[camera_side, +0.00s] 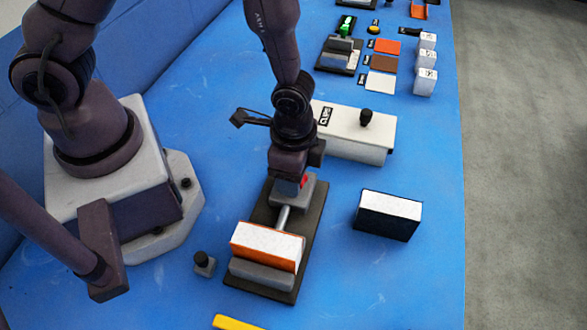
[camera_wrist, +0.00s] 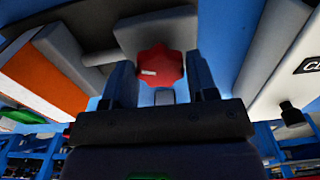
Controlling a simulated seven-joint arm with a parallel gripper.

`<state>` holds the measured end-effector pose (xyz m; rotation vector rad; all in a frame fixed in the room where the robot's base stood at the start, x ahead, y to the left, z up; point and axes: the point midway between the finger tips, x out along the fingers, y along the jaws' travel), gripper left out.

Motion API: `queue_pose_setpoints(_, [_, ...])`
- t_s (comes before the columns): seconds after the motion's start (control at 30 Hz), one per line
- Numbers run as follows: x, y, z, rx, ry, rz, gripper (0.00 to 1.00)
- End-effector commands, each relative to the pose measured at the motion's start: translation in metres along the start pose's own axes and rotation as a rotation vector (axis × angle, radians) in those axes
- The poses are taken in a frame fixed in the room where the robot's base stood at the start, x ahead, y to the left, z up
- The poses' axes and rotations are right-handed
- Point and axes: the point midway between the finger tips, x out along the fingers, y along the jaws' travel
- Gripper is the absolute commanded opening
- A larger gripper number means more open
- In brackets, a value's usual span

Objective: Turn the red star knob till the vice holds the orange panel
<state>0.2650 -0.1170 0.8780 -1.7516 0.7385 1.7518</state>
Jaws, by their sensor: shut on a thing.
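The red star knob (camera_wrist: 160,67) sits at the end of the vice in the wrist view, between my two fingers. Only a sliver of it shows in the side view (camera_side: 304,181). My gripper (camera_wrist: 161,80) is shut on the knob from above; in the side view it hides most of it. The orange panel (camera_side: 266,258), with a white top, stands upright in the vice beside the grey front jaw (camera_side: 262,275). A silver screw (camera_side: 284,216) runs from the knob's block towards the panel. Whether the rear jaw touches the panel cannot be told.
A white box marked CLIPS (camera_side: 355,145) with a black knob stands behind the vice. A black-sided white block (camera_side: 388,213) is to the right, a small black-topped peg (camera_side: 204,264) to the left. Panels and another fixture lie at the back.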

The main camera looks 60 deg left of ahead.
Motion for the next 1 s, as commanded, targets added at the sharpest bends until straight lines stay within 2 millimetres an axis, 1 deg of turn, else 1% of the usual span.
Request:
queue_pose_setpoints(0.2, [-0.0006,-0.0003,-0.0002,0.165,0.0,-0.001,0.29])
queue_pose_setpoints(0.43, [-0.0006,-0.0005,-0.0001,0.282,0.0,-0.001,0.29])
queue_pose_setpoints(0.7, [-0.0006,-0.0002,-0.0002,0.341,0.0,-0.001,0.29])
queue_pose_setpoints(1.0, [-0.0005,-0.0002,-0.0002,0.347,0.0,-0.001,0.29])
